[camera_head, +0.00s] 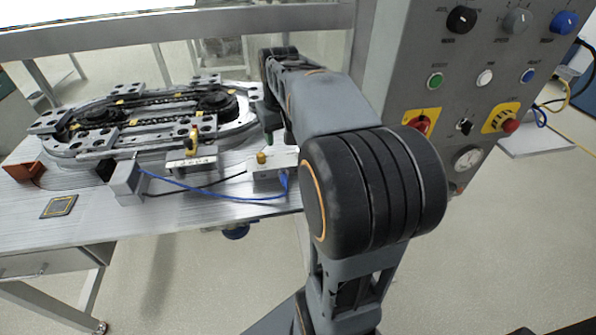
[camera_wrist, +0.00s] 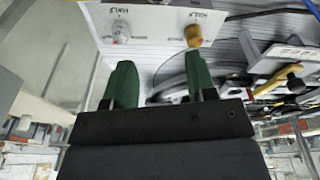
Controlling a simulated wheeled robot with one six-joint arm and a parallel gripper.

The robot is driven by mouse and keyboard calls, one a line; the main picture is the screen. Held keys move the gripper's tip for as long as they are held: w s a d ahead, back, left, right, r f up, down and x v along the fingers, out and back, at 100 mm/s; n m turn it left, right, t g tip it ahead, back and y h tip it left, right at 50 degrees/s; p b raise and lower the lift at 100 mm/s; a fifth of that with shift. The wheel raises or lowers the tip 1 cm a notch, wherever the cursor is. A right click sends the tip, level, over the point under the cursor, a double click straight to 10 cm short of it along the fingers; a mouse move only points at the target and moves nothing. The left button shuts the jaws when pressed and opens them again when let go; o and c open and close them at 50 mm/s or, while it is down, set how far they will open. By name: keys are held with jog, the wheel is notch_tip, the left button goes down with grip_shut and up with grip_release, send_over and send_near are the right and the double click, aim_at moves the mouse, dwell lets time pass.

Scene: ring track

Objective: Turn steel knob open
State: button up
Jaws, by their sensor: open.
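A small steel knob (camera_wrist: 120,31) stands on a white panel marked "HALF" at the top of the wrist view. A brass-coloured knob (camera_wrist: 193,36) stands on the same panel to its right. My gripper (camera_wrist: 159,66) is open and empty, its two green fingers apart. The left fingertip is below the steel knob in the picture, the right one below the brass knob; I see no clear contact. In the head view the brass knob (camera_head: 262,157) tops a small box, and my arm hides the steel knob and most of my gripper.
The ring track (camera_head: 150,118) lies on the metal table (camera_head: 60,224), with a blue cable (camera_head: 215,193) near its front edge. A grey control cabinet (camera_head: 395,60) with a grey knob (camera_head: 517,21) and several buttons stands to the right of my arm. Open floor lies in front.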

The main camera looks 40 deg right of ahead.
jog(key=shift+d+r+n+g+b, duration=0.8)
jog(key=shift+d+r+n+b, duration=1.05)
jog(key=shift+d, duration=1.4)
jog(key=shift+m+y, duration=0.3)
jog(key=shift+m, duration=0.05)
jog(key=f+b, duration=0.2)
jog(key=f, duration=0.2)
jog(key=f+b, duration=0.2)
jog(key=f, duration=0.2)
jog(key=f+b, duration=0.2)
jog(key=f, duration=0.1)
jog(key=shift+w+f, duration=0.25)
jog(key=shift+f, duration=0.15)
jog(key=c, duration=0.9)
